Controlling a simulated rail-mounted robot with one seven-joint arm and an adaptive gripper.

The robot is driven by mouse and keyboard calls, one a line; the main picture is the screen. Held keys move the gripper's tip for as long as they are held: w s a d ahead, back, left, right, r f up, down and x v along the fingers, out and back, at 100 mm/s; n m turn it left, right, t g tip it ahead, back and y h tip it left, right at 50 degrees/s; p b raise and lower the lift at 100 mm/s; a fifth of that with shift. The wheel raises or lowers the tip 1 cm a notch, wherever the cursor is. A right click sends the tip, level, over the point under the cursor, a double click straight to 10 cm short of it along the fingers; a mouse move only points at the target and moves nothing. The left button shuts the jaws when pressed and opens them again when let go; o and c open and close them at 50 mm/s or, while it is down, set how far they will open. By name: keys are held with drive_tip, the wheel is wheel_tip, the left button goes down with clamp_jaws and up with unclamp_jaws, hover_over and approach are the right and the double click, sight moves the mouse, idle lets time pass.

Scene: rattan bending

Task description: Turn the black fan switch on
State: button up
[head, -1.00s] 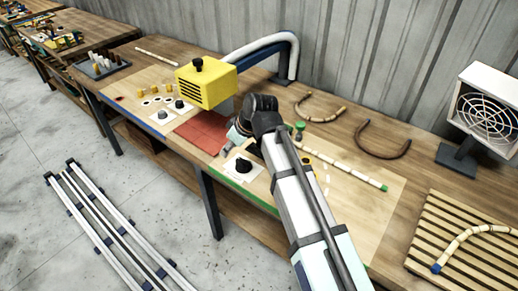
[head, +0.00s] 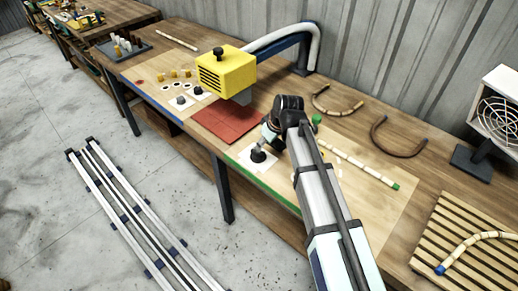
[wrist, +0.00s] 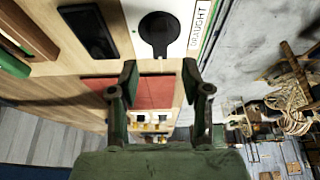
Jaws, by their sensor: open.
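A round black knob with a short pointer (head: 258,156) sits on a white plate at the bench's front edge. In the wrist view the knob (wrist: 158,30) is large, beside a label reading "DRAUGHT". In the head view my gripper (head: 262,143) is right at the knob; contact cannot be told.
A white-framed fan (head: 497,112) stands at the right. A yellow box (head: 226,70) hangs over a red mat (head: 222,122) to the left. Two more knobs (head: 180,100) sit farther left. Rattan pieces (head: 362,166) and a slatted rack (head: 450,235) lie to the right.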

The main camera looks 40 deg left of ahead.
sight(258, 154)
drive_tip(key=p+x, duration=0.1)
drive_tip(key=x, duration=0.6)
drive_tip(key=shift+f+p, duration=0.2)
drive_tip(key=shift+p, duration=0.15)
drive_tip(key=shift+c, duration=0.4)
clamp_jaws()
